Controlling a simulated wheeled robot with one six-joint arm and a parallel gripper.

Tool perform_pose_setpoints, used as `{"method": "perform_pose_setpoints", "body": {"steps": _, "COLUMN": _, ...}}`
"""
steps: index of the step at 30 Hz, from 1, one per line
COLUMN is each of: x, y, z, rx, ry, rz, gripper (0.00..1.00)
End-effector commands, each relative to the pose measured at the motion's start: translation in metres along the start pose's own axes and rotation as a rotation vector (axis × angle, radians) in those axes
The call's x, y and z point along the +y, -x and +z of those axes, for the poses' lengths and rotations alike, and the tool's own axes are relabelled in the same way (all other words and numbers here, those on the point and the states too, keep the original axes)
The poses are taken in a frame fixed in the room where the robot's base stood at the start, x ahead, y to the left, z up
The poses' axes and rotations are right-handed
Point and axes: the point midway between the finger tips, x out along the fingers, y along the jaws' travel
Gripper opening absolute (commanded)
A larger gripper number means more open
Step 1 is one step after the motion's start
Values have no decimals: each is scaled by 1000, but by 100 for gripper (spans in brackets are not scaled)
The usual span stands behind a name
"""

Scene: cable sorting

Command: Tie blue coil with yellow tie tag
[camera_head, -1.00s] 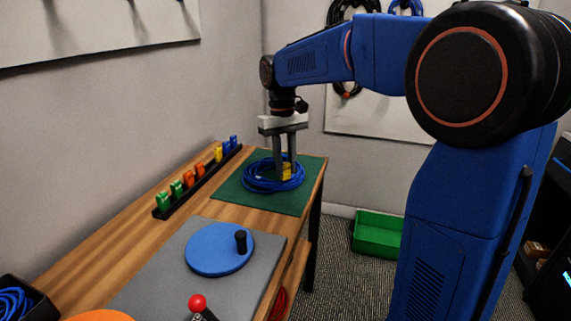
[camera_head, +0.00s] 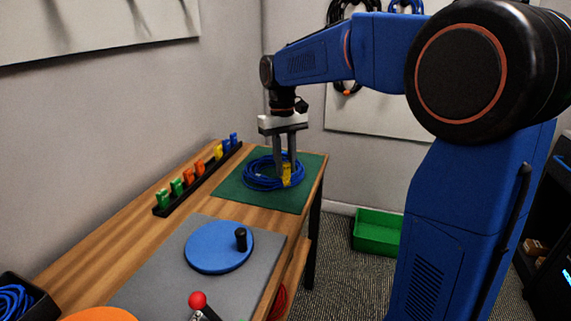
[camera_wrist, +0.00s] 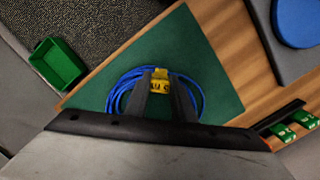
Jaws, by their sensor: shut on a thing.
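The blue coil (camera_head: 259,174) lies on the green mat (camera_head: 232,194) at the far end of the wooden table. The yellow tie tag (camera_head: 287,176) is at the coil's right side, between the fingertips of my gripper (camera_head: 285,180). My gripper points down and is shut on the tag.
A black rack (camera_head: 198,185) with green, orange, yellow and blue tags stands along the wall. A blue disc with a black knob (camera_head: 218,249) lies on a grey mat (camera_head: 165,275) nearer. A green bin (camera_head: 377,238) stands on the floor.

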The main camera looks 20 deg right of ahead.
Motion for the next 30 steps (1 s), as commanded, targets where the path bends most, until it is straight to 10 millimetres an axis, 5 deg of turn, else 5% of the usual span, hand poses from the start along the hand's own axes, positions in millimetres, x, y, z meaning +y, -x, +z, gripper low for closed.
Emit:
{"method": "perform_pose_setpoints", "body": {"steps": 7, "x": 0, "y": -1, "z": 0, "rx": -1, "ry": 0, "rz": 0, "gripper": 2}}
{"method": "perform_pose_setpoints", "body": {"steps": 8, "x": 0, "y": -1, "z": 0, "rx": -1, "ry": 0, "rz": 0, "gripper": 27}}
{"method": "perform_pose_setpoints", "body": {"steps": 10, "x": 0, "y": -1, "z": 0, "rx": -1, "ry": 0, "rz": 0, "gripper": 44}}
{"method": "perform_pose_setpoints", "body": {"steps": 22, "x": 0, "y": 5, "z": 0, "rx": 0, "ry": 0, "rz": 0, "gripper": 44}}
{"method": "perform_pose_setpoints", "body": {"steps": 30, "x": 0, "y": 47, "z": -1, "rx": 2, "ry": 0, "rz": 0, "gripper": 44}}
